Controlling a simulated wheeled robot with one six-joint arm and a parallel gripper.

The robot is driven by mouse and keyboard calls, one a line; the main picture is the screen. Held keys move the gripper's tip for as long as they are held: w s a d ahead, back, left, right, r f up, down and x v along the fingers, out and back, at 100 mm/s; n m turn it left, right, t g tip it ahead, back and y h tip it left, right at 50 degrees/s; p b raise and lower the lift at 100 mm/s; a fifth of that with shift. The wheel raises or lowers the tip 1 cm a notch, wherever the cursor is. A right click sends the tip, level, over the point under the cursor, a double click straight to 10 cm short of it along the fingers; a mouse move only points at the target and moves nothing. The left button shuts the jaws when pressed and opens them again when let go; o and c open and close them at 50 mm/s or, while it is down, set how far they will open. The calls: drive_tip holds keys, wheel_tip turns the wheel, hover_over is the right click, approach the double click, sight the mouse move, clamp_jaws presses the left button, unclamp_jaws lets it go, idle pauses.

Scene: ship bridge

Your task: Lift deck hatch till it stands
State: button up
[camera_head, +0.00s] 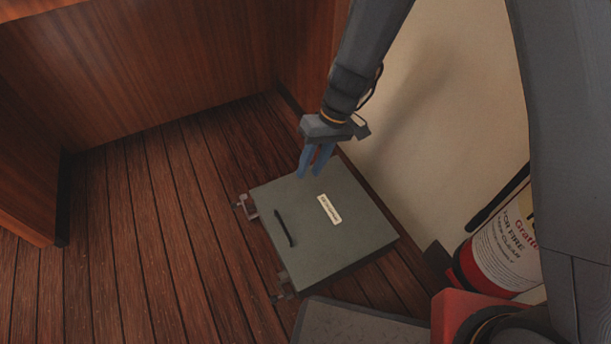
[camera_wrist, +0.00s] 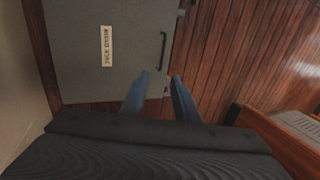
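The deck hatch (camera_head: 335,262) is a grey-green square panel lying flat on the wooden floor, apparently closed. It has a black bar handle (camera_head: 285,228) near its left edge and a pale label (camera_head: 329,209). Two metal fittings (camera_head: 247,207) show along the left edge. The hatch (camera_wrist: 80,75) also fills the upper left of the wrist view, with the handle (camera_wrist: 162,52) just beyond the fingers. My gripper (camera_head: 308,175) has blue fingers and is at the hatch's far edge, apart from the handle. The fingers (camera_wrist: 160,78) are apart with nothing between them. Contact with the hatch cannot be told.
A wooden cabinet (camera_head: 140,60) stands behind, and a cream wall (camera_head: 450,90) rises close along the hatch's right side. A fire extinguisher (camera_head: 500,250) is at the right. A dark grey surface (camera_head: 350,325) lies at the near edge. The floor left of the hatch is clear.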

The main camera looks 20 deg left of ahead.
drive_tip(key=shift+p+v, duration=0.35)
drive_tip(key=shift+v, duration=1.3)
